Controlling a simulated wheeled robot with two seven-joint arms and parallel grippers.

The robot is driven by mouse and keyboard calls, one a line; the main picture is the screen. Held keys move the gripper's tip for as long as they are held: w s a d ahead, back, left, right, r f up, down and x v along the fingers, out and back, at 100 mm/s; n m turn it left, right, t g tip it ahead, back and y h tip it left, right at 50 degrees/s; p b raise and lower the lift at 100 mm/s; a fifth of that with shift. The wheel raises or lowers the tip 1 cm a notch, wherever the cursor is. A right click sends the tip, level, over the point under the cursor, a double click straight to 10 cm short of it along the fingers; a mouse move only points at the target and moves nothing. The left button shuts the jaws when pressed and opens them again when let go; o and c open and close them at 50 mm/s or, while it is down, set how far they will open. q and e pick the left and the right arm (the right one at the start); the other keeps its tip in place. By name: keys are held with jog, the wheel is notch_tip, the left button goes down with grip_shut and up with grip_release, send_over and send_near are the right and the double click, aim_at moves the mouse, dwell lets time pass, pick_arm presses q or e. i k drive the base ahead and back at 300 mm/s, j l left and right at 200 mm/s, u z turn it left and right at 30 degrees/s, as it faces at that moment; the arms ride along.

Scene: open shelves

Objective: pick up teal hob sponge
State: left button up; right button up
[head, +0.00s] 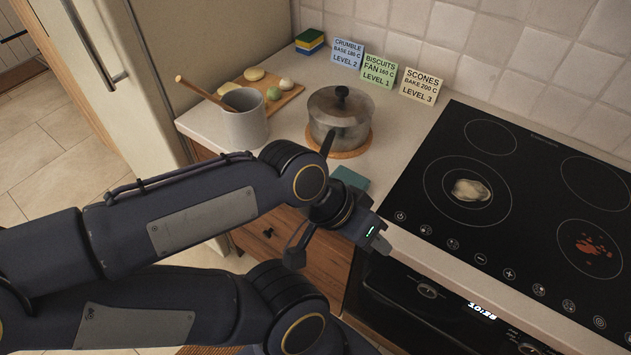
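The teal hob sponge (350,178) lies flat on the pale worktop, in front of the steel pot and left of the black hob. Its near edge is partly hidden behind my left arm's wrist. My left gripper (377,243) is in front of the sponge and a little to its right, near the worktop's front edge and the oven. It appears apart from the sponge. Its fingers are small and seen end on, so I cannot tell whether they are open or shut. My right gripper does not show.
A steel pot (339,115) stands on a round mat behind the sponge. A grey mug (245,122) with a wooden spoon stands left. A board (292,95) holds several dough pieces. Stacked sponges (309,40) and cards (379,71) stand behind. The hob (530,180) has spills.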

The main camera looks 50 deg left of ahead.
aim_at(347, 175)
jog(key=u, duration=1.6)
jog(key=z, duration=1.35)
jog(key=u, duration=1.35)
jog(key=l+u, duration=0.1)
jog(key=u, duration=0.3)
jog(key=k+l+u, duration=0.1)
jog(key=u, duration=0.35)
jog(key=l+u, duration=0.1)
jog(key=u, duration=0.3)
jog(key=k+j, duration=0.05)
